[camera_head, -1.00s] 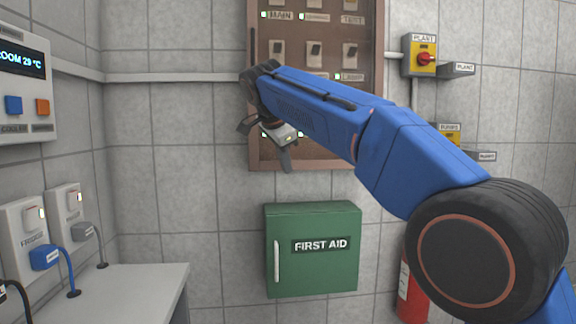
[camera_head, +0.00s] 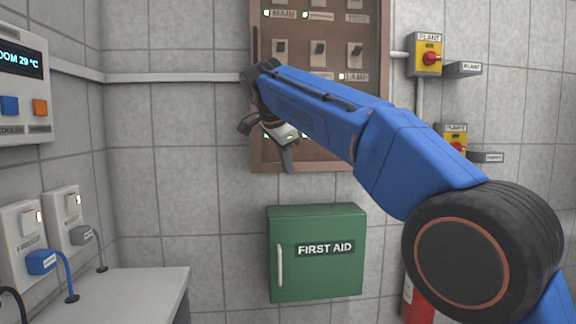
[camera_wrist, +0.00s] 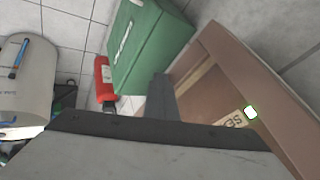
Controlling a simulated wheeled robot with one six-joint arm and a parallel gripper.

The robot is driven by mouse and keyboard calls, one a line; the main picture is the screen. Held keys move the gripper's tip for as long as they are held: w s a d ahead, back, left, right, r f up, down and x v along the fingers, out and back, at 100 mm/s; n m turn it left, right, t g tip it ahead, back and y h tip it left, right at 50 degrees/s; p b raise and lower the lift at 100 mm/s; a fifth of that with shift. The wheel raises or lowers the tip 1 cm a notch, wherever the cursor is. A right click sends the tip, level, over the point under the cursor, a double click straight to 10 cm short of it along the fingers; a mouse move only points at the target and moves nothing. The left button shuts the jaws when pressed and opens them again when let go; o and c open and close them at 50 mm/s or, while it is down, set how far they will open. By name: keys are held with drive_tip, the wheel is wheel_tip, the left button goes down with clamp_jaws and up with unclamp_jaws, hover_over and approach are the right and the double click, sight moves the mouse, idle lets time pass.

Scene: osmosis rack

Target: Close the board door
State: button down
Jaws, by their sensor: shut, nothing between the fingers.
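The brown switch board (camera_head: 383,90) hangs on the tiled wall behind my arm. Its upper switches and labels show, so its face is not covered. A thin dark upright strip at its left edge may be the door or its handle; I cannot tell which. My gripper (camera_head: 288,160) is shut and empty, in front of the board's lower left part. In the wrist view my gripper (camera_wrist: 162,98) points past the board's brown frame (camera_wrist: 240,65), near a lit indicator and a partly hidden label. Whether it touches the board is unclear. My arm hides the board's lower middle.
A green first aid box (camera_head: 316,275) hangs below the board. A red fire extinguisher (camera_head: 416,303) stands to its right. Yellow switch boxes, PLANT (camera_head: 429,57) and PUMPS (camera_head: 453,142), are right of the board. A grey counter (camera_head: 130,295) and wall sockets are at the left.

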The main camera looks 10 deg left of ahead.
drive_tip(key=d+v, duration=0.1)
drive_tip(key=v, duration=1.1)
drive_tip(key=d+f+n, duration=0.4)
drive_tip(key=d, duration=1.2)
drive_tip(key=s+d+f+n+g, duration=0.1)
drive_tip(key=s+d+f, duration=0.35)
drive_tip(key=d, duration=0.25)
drive_tip(key=s+d+f+n, duration=0.1)
drive_tip(key=s+d+f, duration=0.2)
drive_tip(key=d+f, duration=0.3)
drive_tip(key=s+d+f+n, duration=0.1)
drive_tip(key=s+d+f, duration=0.4)
drive_tip(key=s+f, duration=0.3)
drive_tip(key=s+d+f+n, duration=0.2)
drive_tip(key=s+d+f, duration=0.3)
drive_tip(key=s+f, duration=0.4)
drive_tip(key=s+d+f+n+g+y, duration=0.1)
drive_tip(key=s+d+f, duration=0.4)
drive_tip(key=s+f, duration=0.4)
wheel_tip(320, 180, down, 6)
drive_tip(key=shift+d+f+n, duration=0.2)
drive_tip(key=shift+d+n, duration=0.1)
drive_tip(key=shift+d, duration=0.05)
